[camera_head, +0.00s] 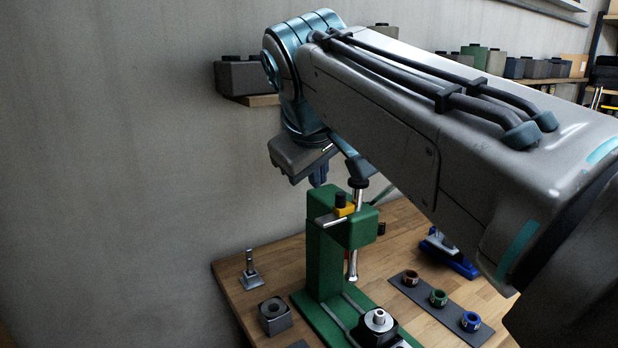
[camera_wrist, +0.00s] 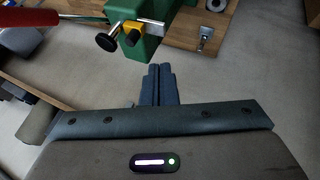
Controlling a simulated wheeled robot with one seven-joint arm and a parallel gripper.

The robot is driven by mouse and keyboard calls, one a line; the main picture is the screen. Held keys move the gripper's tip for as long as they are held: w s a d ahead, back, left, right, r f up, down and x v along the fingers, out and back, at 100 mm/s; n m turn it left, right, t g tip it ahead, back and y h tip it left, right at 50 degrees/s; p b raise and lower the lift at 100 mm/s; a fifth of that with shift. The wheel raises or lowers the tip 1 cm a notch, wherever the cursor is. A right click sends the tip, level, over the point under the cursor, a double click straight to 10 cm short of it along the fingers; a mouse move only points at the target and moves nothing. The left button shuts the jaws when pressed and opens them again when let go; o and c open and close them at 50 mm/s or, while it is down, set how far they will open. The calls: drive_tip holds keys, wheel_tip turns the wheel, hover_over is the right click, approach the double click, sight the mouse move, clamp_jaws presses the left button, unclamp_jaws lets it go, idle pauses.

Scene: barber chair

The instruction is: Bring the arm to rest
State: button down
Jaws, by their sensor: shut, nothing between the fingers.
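My gripper (camera_head: 318,176) hangs from the wrist at the end of my raised arm, behind and above the green press (camera_head: 322,255). Its fingers are partly hidden in the head view. In the wrist view the fingers of my gripper (camera_wrist: 159,72) lie side by side, shut and empty. The green press (camera_wrist: 133,38) shows just beyond the fingertips, with a yellow block (camera_wrist: 132,27) and a black knob (camera_wrist: 107,41) on it. I cannot tell the exact gap between fingers and press.
The wooden table (camera_head: 240,290) carries a small metal stand (camera_head: 250,272), a grey holed block (camera_head: 274,315), a dark strip (camera_head: 412,292) with three coloured rings, and a blue tool (camera_head: 455,262). A wall (camera_head: 110,150) rises behind, with shelved boxes (camera_head: 243,76). The space left of the table is clear.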

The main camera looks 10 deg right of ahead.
drive_tip(key=s+d+f+m+g, duration=0.1)
drive_tip(key=s+d+f+m, duration=0.1)
drive_tip(key=f, duration=0.7)
drive_tip(key=s+d+f+m+g+y, duration=0.1)
drive_tip(key=s+d+f+m, duration=0.1)
drive_tip(key=s+f, duration=0.5)
drive_tip(key=s+d+f+m+g, duration=0.2)
drive_tip(key=s+d+f, duration=0.2)
drive_tip(key=f, duration=0.8)
drive_tip(key=shift+s+d+f+m+y, duration=0.3)
drive_tip(key=shift+s+f, duration=0.1)
drive_tip(key=shift+s, duration=0.1)
